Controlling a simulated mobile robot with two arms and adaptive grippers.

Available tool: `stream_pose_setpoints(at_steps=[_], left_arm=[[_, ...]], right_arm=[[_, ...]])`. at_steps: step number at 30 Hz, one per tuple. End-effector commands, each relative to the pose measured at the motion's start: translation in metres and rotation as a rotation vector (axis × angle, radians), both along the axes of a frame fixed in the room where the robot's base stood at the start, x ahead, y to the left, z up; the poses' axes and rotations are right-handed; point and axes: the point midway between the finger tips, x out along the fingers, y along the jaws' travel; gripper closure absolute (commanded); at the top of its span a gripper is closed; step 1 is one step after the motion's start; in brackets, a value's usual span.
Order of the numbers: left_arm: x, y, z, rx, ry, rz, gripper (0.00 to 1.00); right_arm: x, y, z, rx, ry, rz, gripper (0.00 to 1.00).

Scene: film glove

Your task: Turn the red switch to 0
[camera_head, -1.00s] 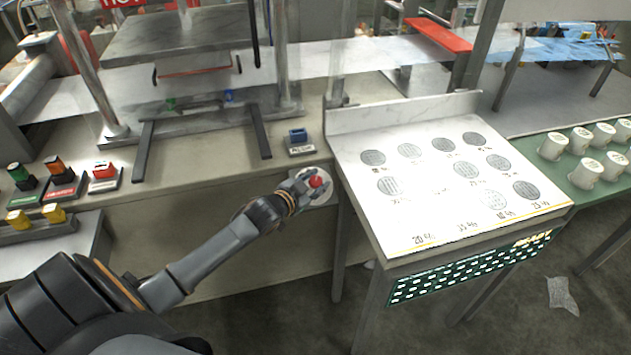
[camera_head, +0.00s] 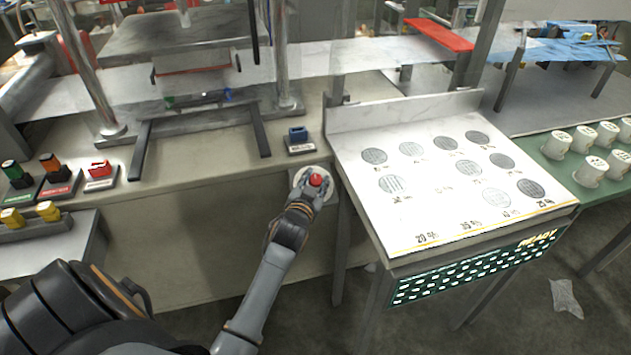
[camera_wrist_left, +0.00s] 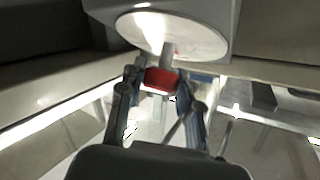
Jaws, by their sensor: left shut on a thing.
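The red switch (camera_head: 316,180) is a round red knob on a pale round plate on the front face of the workbench. My left gripper (camera_head: 313,186) is at the knob, with a finger on either side of it, shut on it. In the left wrist view the red knob (camera_wrist_left: 161,80) sits between the two fingers of the left gripper (camera_wrist_left: 162,88), in front of the pale disc (camera_wrist_left: 180,35). No 0 mark on the switch is readable. My right gripper is not in view.
A blue switch (camera_head: 298,135) stands on the bench top just above the knob. A sloping white panel (camera_head: 440,200) with grey discs is close on the right. Green, orange and red switches (camera_head: 100,170) are at the left. White cups (camera_head: 557,145) stand far right.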

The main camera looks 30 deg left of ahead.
Motion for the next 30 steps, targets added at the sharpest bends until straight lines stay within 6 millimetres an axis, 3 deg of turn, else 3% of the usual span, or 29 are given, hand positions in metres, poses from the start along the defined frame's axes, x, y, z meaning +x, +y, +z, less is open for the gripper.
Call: stream_pose_setpoints(at_steps=[6,7,10,22,30], left_arm=[[0.000,0.000,0.000,-0.002,0.000,-0.001,0.98],[0.000,0.000,0.000,-0.002,-0.001,-0.001,0.64],[0.000,0.000,0.000,-0.002,-0.001,-0.001,0.44],[-0.005,-0.002,0.001,-0.001,-0.001,-0.001,0.42],[-0.051,-0.017,0.008,-0.002,0.001,0.000,0.42]], right_arm=[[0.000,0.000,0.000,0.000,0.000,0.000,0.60],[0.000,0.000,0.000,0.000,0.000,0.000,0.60],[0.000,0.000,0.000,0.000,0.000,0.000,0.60],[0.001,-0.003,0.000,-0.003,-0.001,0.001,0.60],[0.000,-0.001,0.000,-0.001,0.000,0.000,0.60]])
